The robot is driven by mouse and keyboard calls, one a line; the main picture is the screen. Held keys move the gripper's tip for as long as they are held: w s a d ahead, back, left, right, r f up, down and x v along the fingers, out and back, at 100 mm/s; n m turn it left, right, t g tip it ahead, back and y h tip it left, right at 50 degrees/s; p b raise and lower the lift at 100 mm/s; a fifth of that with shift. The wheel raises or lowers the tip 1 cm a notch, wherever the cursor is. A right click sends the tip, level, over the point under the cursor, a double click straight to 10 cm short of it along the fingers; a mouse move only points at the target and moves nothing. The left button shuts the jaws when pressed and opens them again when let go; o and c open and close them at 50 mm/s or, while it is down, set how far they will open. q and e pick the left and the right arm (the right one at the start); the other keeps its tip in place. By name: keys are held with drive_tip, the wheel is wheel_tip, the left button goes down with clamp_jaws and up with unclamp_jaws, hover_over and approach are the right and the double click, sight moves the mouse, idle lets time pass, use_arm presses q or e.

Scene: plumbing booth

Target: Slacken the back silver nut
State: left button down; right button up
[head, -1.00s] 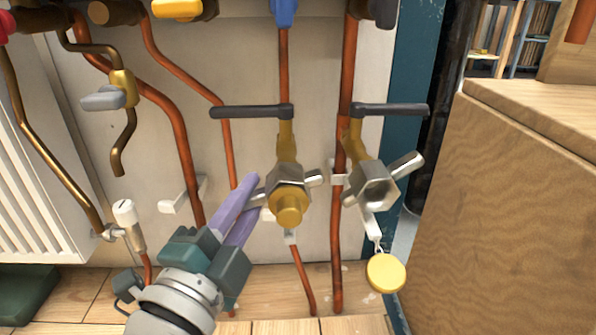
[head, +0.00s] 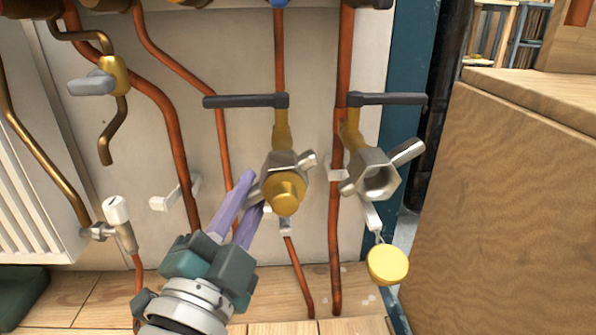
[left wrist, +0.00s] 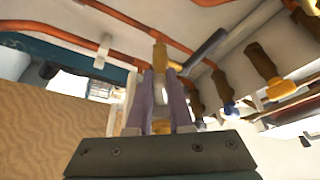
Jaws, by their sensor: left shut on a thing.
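Two silver wing nuts sit on brass valves with dark lever handles. The left one (head: 272,171) has a brass plug (head: 286,192) in its front; its wings are tilted, right wing up. The right one (head: 375,177) has an open hexagonal mouth, with a yellow cap (head: 387,264) hanging below. My left gripper (head: 253,191), with purple fingers, reaches up from below and is shut on the left wing of the left silver nut. In the left wrist view the silver wing (left wrist: 160,90) shows between the fingers (left wrist: 161,98). My right gripper is not in view.
Copper pipes (head: 335,240) run down the pale wall panel around the valves. A white radiator valve (head: 117,211) stands at the left, near my left arm. A wooden cabinet (head: 510,190) fills the right side. Bare wooden floor lies below.

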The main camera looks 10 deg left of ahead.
use_arm(q)
drive_tip(key=c, duration=0.8)
unclamp_jaws()
drive_tip(key=shift+s+p, duration=0.3)
drive_tip(key=shift+s, duration=0.05)
drive_tip(key=p+v, duration=0.3)
drive_tip(key=v, duration=0.6)
drive_tip(key=shift+f, duration=0.1)
